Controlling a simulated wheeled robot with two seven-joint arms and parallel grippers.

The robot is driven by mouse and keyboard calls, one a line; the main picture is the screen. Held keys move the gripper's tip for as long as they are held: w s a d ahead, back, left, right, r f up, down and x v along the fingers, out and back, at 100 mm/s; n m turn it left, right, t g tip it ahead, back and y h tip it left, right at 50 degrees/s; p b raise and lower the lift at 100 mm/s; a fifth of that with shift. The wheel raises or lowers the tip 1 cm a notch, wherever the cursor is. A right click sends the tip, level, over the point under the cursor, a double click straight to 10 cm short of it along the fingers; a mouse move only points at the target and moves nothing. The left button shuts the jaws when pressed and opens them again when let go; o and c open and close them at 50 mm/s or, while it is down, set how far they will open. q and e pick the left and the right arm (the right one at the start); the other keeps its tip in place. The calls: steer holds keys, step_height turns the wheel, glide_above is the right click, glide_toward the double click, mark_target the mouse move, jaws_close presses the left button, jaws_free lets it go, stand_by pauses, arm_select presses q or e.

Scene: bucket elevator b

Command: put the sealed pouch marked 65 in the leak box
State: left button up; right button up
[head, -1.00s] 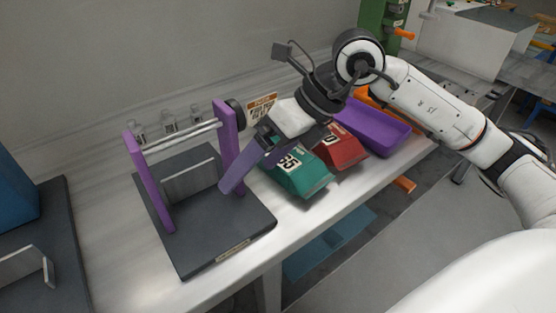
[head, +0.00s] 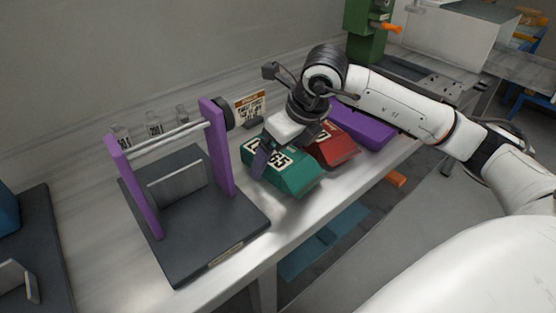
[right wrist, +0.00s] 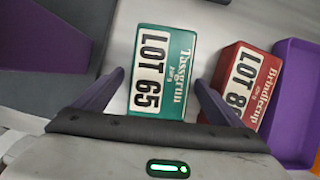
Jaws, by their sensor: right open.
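The green pouch (head: 296,178) stands on the pale bench, with a white label reading 65; it also shows in the right wrist view (right wrist: 175,55), reading LOT 65. My right gripper (head: 280,155) is open above it; in the right wrist view its dark purple fingers (right wrist: 158,80) lie to either side of the pouch's label end. I cannot tell whether they touch it. A purple open box (head: 365,130) stands beyond the red pouch, partly hidden by my arm; no label shows on it. My left gripper is not in view.
A red pouch (head: 338,150) stands close to the right of the green one, also in the wrist view (right wrist: 248,75). A dark-based stand with purple posts (head: 221,150) is at left. Small bottles (head: 155,127) and a sign (head: 250,108) stand behind.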

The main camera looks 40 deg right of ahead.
steer(key=shift+w+f, duration=0.2)
steer(key=shift+f, duration=0.4)
steer(key=shift+r, duration=0.1)
steer(key=c, duration=0.9)
steer(key=shift+c, duration=0.2)
